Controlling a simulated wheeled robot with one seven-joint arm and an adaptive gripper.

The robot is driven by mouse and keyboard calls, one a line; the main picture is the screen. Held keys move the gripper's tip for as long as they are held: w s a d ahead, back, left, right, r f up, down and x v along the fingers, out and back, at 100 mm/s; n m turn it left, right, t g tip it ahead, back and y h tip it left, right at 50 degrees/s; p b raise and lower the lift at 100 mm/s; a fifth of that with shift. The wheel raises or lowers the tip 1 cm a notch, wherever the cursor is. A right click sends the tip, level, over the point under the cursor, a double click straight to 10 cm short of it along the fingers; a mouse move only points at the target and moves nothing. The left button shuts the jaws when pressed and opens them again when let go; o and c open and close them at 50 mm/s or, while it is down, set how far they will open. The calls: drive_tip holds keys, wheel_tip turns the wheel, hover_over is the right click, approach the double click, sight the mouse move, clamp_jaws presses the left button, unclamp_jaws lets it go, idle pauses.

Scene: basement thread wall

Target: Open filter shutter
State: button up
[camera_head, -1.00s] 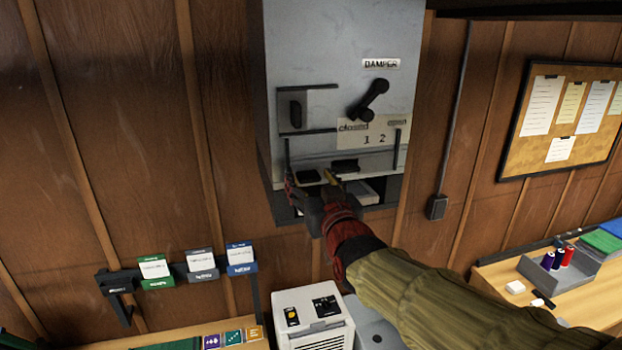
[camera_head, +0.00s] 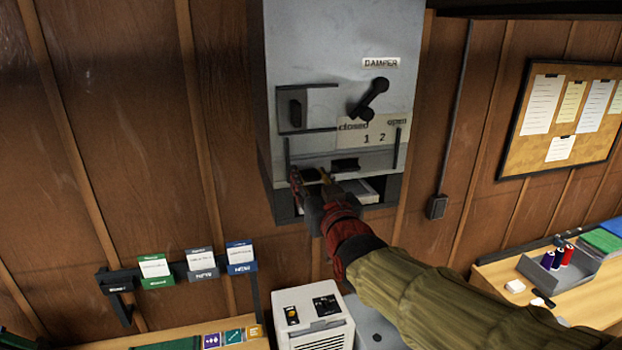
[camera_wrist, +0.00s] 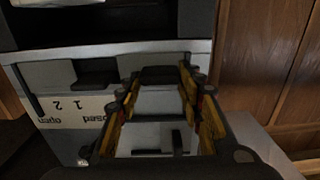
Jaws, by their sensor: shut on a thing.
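A grey wall cabinet (camera_head: 340,60) carries a plate marked closed and open, 1 and 2 (camera_head: 373,136). Below it is the pale lower panel, which I take to be the filter shutter (camera_head: 375,158), between two dark upright rails. It has two dark tabs: the right tab (camera_head: 345,165) is free, and the left tab (camera_head: 310,174) is at my fingers. My gripper (camera_head: 311,178) is at the panel's lower left, its fingers shut around the left tab. The wrist view, turned upside down, shows this tab (camera_wrist: 160,75) between the yellow-padded fingers. The fingers partly hide the panel edge.
A dark opening with a pale object (camera_head: 362,190) lies under the panel. A black damper lever (camera_head: 370,98) and a dark slide handle (camera_head: 295,108) sit above. A white machine (camera_head: 313,320) stands below, a card rack (camera_head: 185,272) at left, a desk at right.

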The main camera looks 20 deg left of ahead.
drive_tip(key=shift+r, duration=0.1)
clamp_jaws()
wheel_tip(320, 180, up, 5)
drive_tip(key=shift+f, duration=0.1)
drive_tip(key=o, duration=1.3)
unclamp_jaws()
drive_tip(key=shift+o, duration=0.6)
drive_tip(key=shift+s, duration=0.15)
drive_tip(key=v, duration=1.1)
drive_tip(key=shift+s+d, duration=0.15)
drive_tip(key=shift+s, duration=0.2)
